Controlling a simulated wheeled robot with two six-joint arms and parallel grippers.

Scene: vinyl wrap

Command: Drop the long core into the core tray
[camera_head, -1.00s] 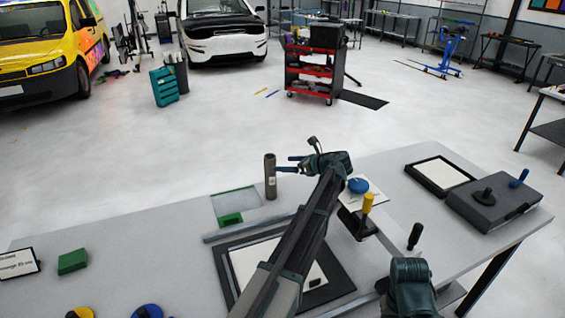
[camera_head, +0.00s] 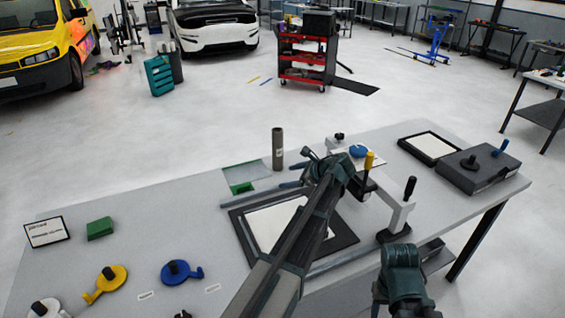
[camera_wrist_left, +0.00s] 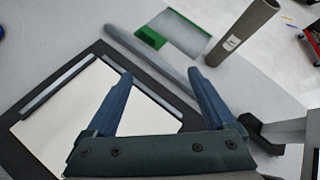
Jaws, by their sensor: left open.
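The long core, a grey-brown hollow tube with a white label, stands upright at the table's far edge in the head view (camera_head: 277,148); it shows at upper right in the left wrist view (camera_wrist_left: 240,32). A green-edged flat piece (camera_head: 243,177) lies left of the core. I cannot tell which item is the core tray. My right gripper is not visible; only arm parts show.
A black-framed tray (camera_head: 430,148) and a dark grey case (camera_head: 472,170) lie at the right. A lever-handled fixture (camera_head: 398,212) stands right of my left gripper. A green block (camera_head: 100,228) and yellow (camera_head: 105,284) and blue (camera_head: 178,271) pieces lie at left.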

